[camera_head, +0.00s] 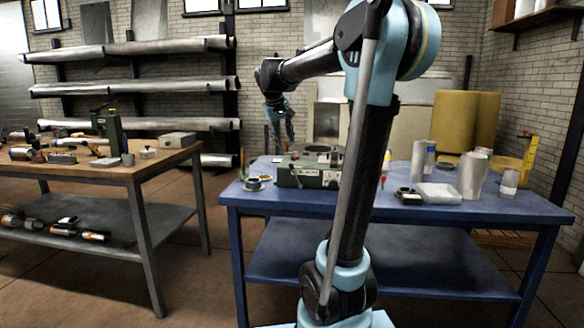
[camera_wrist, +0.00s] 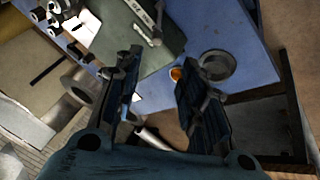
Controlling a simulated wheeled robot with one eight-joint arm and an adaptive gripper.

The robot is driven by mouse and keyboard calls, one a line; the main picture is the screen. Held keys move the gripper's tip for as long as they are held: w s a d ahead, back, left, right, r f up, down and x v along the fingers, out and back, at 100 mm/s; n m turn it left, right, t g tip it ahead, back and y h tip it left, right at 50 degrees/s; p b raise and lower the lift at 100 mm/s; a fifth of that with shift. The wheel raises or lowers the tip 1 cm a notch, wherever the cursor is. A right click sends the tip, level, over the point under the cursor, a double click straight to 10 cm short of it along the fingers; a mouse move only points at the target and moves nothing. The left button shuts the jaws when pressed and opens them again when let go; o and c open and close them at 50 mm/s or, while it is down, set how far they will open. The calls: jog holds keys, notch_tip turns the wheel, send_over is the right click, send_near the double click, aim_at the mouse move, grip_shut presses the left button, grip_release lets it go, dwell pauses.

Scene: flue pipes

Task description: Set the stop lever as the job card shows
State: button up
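A grey-green machine (camera_head: 312,167) sits on the blue bench (camera_head: 480,212), partly hidden behind my arm. Its green casing (camera_wrist: 158,32) also shows at the top of the wrist view, with a pale marked strip and a dark slotted part on it. I cannot make out for sure which part is the stop lever, and no job card can be picked out clearly.
A dark ring (camera_wrist: 217,67) and a small orange piece (camera_wrist: 177,74) lie beside the casing. Cylinders (camera_head: 472,174) and a white tray (camera_head: 438,193) stand on the bench's right. A wooden workbench (camera_head: 150,162) is at left, with a floor gap between.

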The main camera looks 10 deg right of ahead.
aim_at(291, 165)
jog(key=x, duration=1.5)
jog(key=shift+d+f, duration=0.2)
jog(key=shift+d, duration=0.15)
